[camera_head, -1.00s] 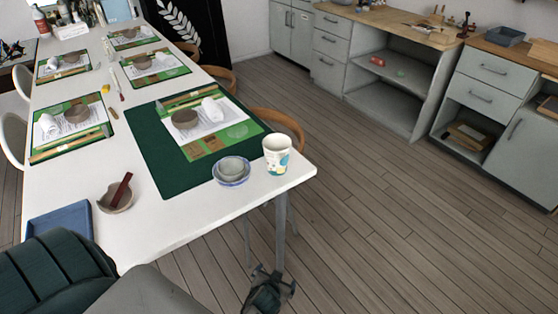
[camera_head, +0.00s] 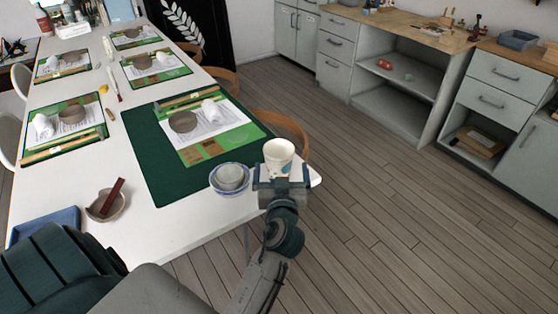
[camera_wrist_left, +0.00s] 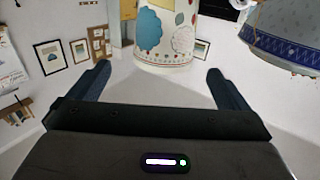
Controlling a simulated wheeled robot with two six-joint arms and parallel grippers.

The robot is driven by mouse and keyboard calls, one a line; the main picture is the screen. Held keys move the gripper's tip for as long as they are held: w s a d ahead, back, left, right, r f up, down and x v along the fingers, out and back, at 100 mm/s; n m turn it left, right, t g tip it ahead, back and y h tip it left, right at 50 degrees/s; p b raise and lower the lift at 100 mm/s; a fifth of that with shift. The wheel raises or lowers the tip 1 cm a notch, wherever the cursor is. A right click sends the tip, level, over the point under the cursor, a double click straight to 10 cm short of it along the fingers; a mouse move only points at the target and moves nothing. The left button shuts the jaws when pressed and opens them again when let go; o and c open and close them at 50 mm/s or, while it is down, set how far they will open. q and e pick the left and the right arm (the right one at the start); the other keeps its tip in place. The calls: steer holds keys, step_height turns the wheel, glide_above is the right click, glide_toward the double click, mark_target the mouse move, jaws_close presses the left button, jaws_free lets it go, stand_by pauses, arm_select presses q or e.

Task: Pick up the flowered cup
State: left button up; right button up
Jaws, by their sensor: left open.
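The flowered cup (camera_head: 279,153) is pale with coloured patterns and stands upright near the table's right corner. My left gripper (camera_head: 284,178) is at the near side of the cup and hides its lower part in the head view. In the left wrist view the cup (camera_wrist_left: 167,38) shows blue and white flowers, its top cut off by the frame. It is ahead, roughly centred between the two spread, empty fingers of my left gripper (camera_wrist_left: 160,78). My right gripper is not in view.
A small cup in a blue-rimmed bowl (camera_head: 215,180) stands close left of the flowered cup; the bowl also shows in the left wrist view (camera_wrist_left: 275,38). A dark green mat (camera_head: 155,178) lies behind. A bowl with a dark red stick (camera_head: 98,211) and blue tray (camera_head: 40,227) are left.

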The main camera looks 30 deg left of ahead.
mark_target(280, 164)
arm_select(q)
steer(key=w+a, duration=0.1)
steer(key=w, duration=0.1)
steer(key=shift+w+a+f, duration=0.35)
steer(key=shift+f, duration=0.05)
steer(key=shift+w+a, duration=0.4)
steer(key=shift+a, duration=0.1)
steer(key=w+a, duration=0.1)
steer(key=w+a+f+p, duration=0.1)
steer(key=w, duration=0.1)
steer(key=shift+a, duration=0.15)
steer(key=shift+s+r, duration=0.1)
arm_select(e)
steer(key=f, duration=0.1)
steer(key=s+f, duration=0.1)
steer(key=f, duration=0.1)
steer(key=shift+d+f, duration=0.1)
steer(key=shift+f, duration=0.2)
arm_select(q)
steer(key=c, duration=1)
steer(key=shift+c, duration=1)
